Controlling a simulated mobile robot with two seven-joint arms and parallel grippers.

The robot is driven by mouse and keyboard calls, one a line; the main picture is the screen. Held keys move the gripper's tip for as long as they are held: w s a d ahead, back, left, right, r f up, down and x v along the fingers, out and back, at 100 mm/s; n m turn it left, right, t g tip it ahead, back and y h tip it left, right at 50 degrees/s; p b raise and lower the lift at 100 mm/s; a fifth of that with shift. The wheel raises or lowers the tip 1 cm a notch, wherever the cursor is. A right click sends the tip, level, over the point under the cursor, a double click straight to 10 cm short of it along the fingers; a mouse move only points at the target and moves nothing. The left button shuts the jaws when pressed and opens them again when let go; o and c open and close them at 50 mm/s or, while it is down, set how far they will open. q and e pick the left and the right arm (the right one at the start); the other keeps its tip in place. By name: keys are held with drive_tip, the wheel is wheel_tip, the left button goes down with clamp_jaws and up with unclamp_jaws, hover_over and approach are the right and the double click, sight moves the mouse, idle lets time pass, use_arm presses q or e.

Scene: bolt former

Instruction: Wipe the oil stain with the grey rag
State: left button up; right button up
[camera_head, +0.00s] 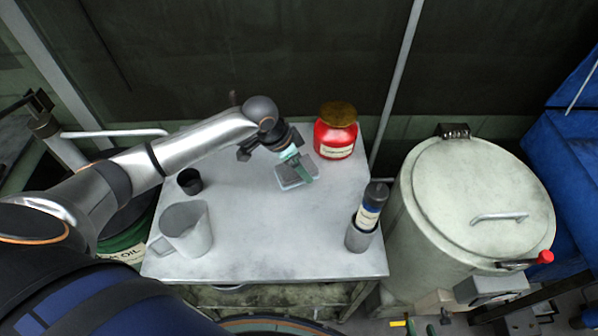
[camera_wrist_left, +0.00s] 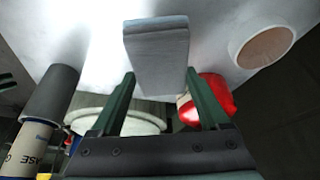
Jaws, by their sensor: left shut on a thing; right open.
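The grey rag (camera_head: 290,178) is a folded pad on the white tabletop, right of centre. My left gripper (camera_head: 304,170) reaches in from the left with green fingers. In the left wrist view, the rag (camera_wrist_left: 157,50) sits between its fingertips (camera_wrist_left: 161,74), which are shut on its sides. I cannot tell whether the rag touches the table.
A red jar (camera_head: 334,142) stands behind the rag and a grease bottle in a grey holder (camera_head: 362,232) stands to its right. A dark cup (camera_head: 190,181) and a grey jug (camera_head: 186,229) are at left. A large drum (camera_head: 430,240) borders the table. The table's front middle is clear.

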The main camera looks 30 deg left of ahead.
use_arm(q)
drive_tip(key=shift+r, duration=1.25)
